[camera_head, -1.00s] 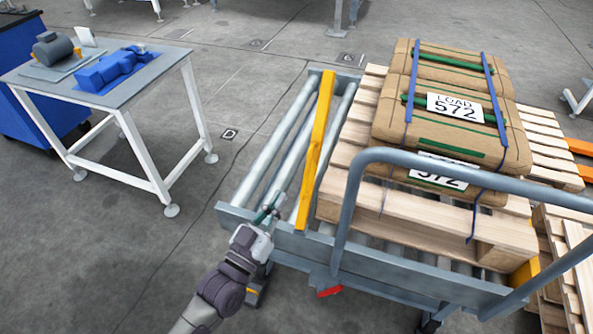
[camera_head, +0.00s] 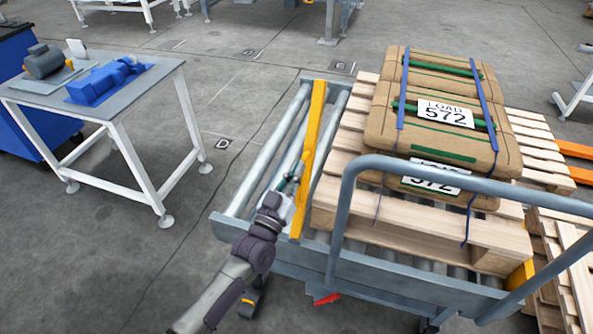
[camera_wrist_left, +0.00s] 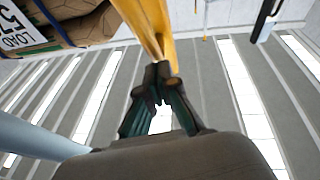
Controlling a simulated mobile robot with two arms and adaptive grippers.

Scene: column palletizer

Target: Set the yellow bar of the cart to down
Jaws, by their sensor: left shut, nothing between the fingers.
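The yellow bar (camera_head: 311,150) of the cart (camera_head: 390,282) runs from front to back over the rollers, just left of the loaded pallet. My left gripper (camera_head: 299,170) is at the left side of the bar, around the middle of its length, with its arm coming up from the front. In the left wrist view, the closed fingertips (camera_wrist_left: 158,72) are right below the yellow bar (camera_wrist_left: 148,22), touching or almost touching it. The fingers are shut with nothing between them. My right gripper is out of view.
Strapped brown packs (camera_head: 440,110) labelled LOAD 572 lie on a wooden pallet (camera_head: 415,222) on the cart. A grey tube handle (camera_head: 345,205) rises at the cart's front. A table (camera_head: 150,85) with blue parts stands left, with clear floor between.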

